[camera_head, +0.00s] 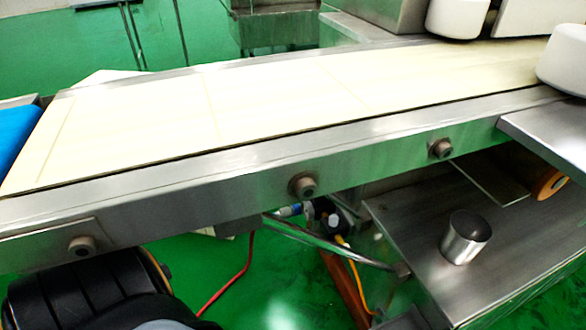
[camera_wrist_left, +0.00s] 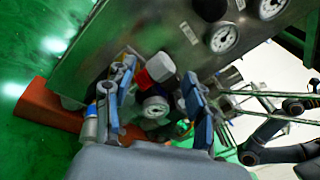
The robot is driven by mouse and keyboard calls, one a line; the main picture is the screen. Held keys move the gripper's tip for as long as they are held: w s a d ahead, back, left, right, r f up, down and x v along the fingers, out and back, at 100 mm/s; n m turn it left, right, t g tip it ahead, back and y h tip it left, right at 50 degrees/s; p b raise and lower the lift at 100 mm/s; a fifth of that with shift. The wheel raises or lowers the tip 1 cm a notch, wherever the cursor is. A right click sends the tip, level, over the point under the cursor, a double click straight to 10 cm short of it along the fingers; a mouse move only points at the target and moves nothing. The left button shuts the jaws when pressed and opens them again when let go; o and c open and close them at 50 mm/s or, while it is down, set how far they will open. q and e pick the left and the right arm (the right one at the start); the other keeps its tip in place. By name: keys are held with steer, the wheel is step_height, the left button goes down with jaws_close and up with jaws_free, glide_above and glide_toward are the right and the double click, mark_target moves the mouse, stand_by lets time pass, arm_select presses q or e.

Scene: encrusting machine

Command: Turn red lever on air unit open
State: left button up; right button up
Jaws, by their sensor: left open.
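The air unit shows in the left wrist view as a cluster with a pale knob (camera_wrist_left: 160,67), a small round gauge (camera_wrist_left: 155,107) and a red part (camera_wrist_left: 143,79), which looks like the red lever. My left gripper (camera_wrist_left: 159,72) is open, with its two blue-grey fingers on either side of this cluster. The red part lies between the fingers, closer to the left one; I cannot tell if they touch. In the head view the air unit (camera_head: 325,214) is small and partly hidden under the conveyor, and the lever cannot be made out. My right gripper is not in view.
A steel panel with large gauges (camera_wrist_left: 223,39) stands behind the air unit. The conveyor (camera_head: 270,95) with its steel side rail (camera_head: 240,180) crosses above. An orange-red beam (camera_head: 343,290), a red hose (camera_head: 240,272) and a steel shelf (camera_head: 480,285) are near. Green floor is open below.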

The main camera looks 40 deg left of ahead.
arm_select(q)
steer(key=v, duration=0.8)
steer(key=shift+s+a+f, duration=0.1)
steer(key=shift+s, duration=0.05)
